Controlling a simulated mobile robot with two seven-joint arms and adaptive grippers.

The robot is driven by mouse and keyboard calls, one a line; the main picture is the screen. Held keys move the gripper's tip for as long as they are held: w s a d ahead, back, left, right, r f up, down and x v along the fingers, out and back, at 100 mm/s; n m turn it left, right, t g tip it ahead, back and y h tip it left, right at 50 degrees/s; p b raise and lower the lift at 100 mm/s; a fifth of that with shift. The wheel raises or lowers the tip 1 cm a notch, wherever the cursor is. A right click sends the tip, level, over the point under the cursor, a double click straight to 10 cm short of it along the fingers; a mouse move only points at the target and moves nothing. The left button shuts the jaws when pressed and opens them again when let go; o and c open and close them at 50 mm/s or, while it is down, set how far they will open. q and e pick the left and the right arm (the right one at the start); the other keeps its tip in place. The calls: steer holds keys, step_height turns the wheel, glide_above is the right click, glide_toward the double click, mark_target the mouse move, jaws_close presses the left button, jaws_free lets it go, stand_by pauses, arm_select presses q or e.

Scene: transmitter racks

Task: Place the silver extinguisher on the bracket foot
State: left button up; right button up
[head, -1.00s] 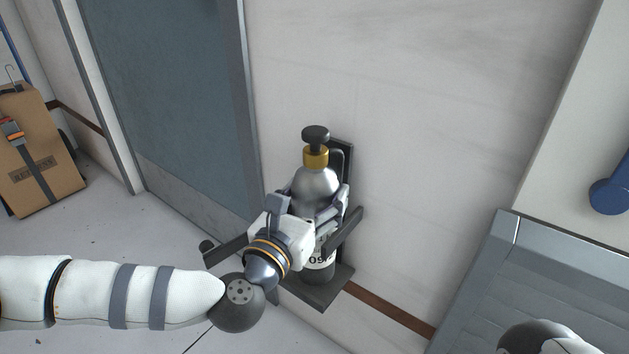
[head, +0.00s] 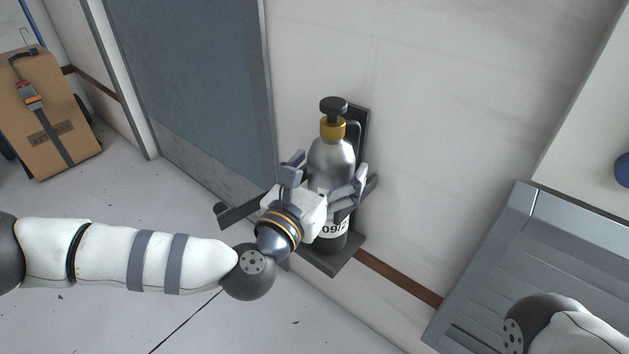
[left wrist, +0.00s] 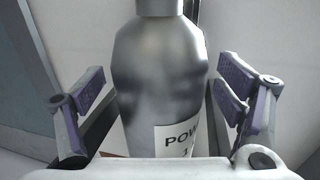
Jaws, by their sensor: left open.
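The silver extinguisher (head: 332,158) stands upright on the dark bracket foot (head: 338,262), against the bracket's back plate on the wall. It has a black top, a brass-coloured collar and a white label. My left gripper (head: 325,184) is open, with its fingers spread to either side of the extinguisher. In the left wrist view the extinguisher (left wrist: 160,85) stands between the finger pads with a gap on both sides. The gripper hides part of the bottle's lower body. Of my right arm only a link shows at the lower right; its gripper is out of view.
A grey-blue door (head: 190,80) is left of the bracket. A dark bracket arm (head: 240,210) juts out left of the extinguisher. A strapped cardboard box (head: 45,125) stands at the far left. A grey metal unit (head: 510,270) is at the right. The floor at lower left is clear.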

arm_select(q)
steer(key=p+v, duration=0.1)
steer(key=v, duration=1)
